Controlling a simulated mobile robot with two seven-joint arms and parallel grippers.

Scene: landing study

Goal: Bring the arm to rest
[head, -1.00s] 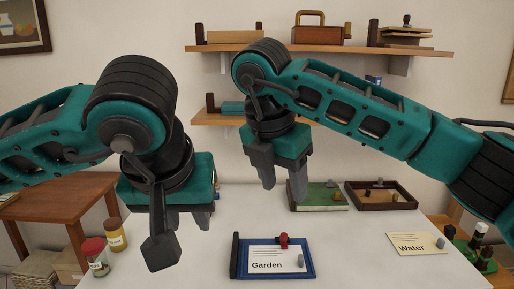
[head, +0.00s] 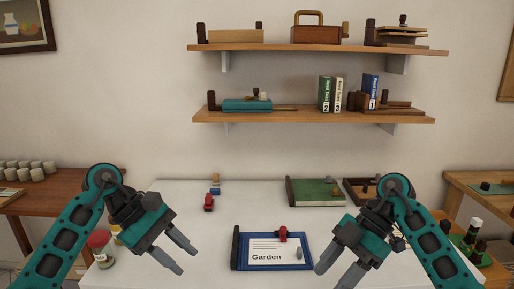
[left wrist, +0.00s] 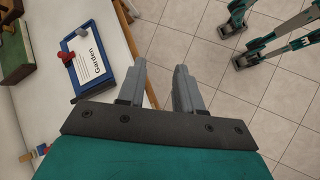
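My left gripper (head: 187,259) is at the lower left of the head view, above the white table's (head: 215,242) front part and left of the Garden card. Its fingers are apart with nothing between them. In the left wrist view the left gripper (left wrist: 160,78) also shows two parted fingers, with floor tiles behind the gap. My right gripper (head: 334,273) is at the lower right of the head view, close to the right side of the Garden tray. Its fingers are apart and I see nothing held.
A blue tray (head: 241,265) with a Garden card (head: 262,247) and small pieces lies mid-table. A green book-like box (head: 316,191), a red piece (head: 209,202) and jars (head: 99,240) stand around. Shelves (head: 320,50) hang behind.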

